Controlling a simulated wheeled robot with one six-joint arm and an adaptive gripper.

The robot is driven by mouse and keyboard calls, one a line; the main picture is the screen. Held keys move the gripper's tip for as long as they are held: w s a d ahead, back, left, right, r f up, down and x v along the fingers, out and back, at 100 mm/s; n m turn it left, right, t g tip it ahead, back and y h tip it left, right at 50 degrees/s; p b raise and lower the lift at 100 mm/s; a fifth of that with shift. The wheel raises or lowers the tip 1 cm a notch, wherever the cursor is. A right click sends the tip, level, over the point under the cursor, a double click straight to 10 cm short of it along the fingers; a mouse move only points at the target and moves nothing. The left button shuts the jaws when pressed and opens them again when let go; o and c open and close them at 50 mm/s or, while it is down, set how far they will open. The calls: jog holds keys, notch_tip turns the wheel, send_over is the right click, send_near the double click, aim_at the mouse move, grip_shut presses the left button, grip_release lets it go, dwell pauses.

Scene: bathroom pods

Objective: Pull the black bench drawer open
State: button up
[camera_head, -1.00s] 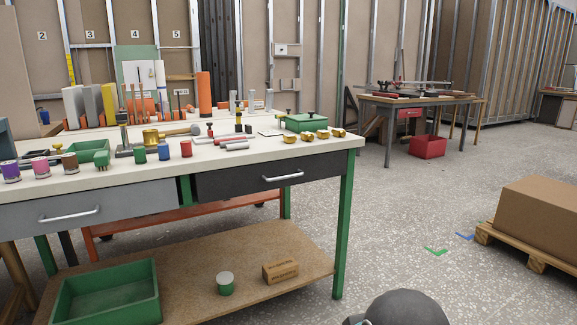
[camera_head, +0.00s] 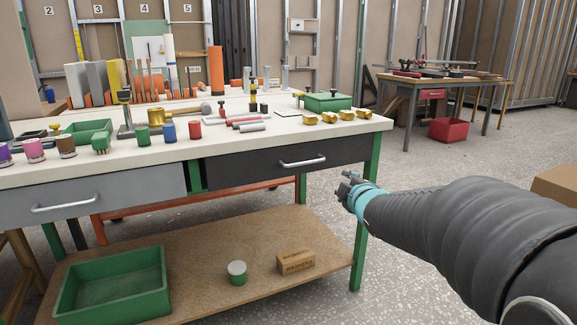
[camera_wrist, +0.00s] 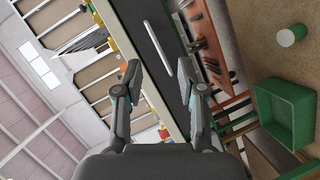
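The black bench drawer (camera_head: 245,170) is under the right half of the white bench top, its front level with the bench and looking shut. Its silver bar handle (camera_head: 302,161) is bare. My gripper (camera_head: 350,180) is to the right of the handle, in front of the bench's right green leg, apart from the drawer. In the wrist view, which is tilted, the handle (camera_wrist: 158,47) shows ahead between the two spread fingers of my gripper (camera_wrist: 163,78). The fingers are open and empty, with nothing touching them.
A grey drawer (camera_head: 110,194) with its own handle is at left. Tools and cans stand on the bench top (camera_head: 355,129). The lower shelf (camera_head: 195,252) holds a green bin (camera_head: 113,285), a can and a small box. A cardboard box (camera_head: 557,184) is at right.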

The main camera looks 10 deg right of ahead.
aim_at(307, 163)
jog(key=w+a+n+y, duration=0.1)
jog(key=w+a+n, duration=0.1)
jog(key=w, duration=0.4)
jog(key=w+a+f+n+t+y+p, duration=0.1)
jog(key=w+a+n+y, duration=0.1)
jog(key=w, duration=0.5)
jog(key=w+a+f+n+y, duration=0.1)
jog(key=w+a+n+y, duration=0.1)
jog(key=w, duration=0.5)
jog(key=shift+a+n+t, duration=0.2)
jog(key=shift+n+t, duration=0.2)
jog(key=shift+n, duration=0.5)
grip_shut()
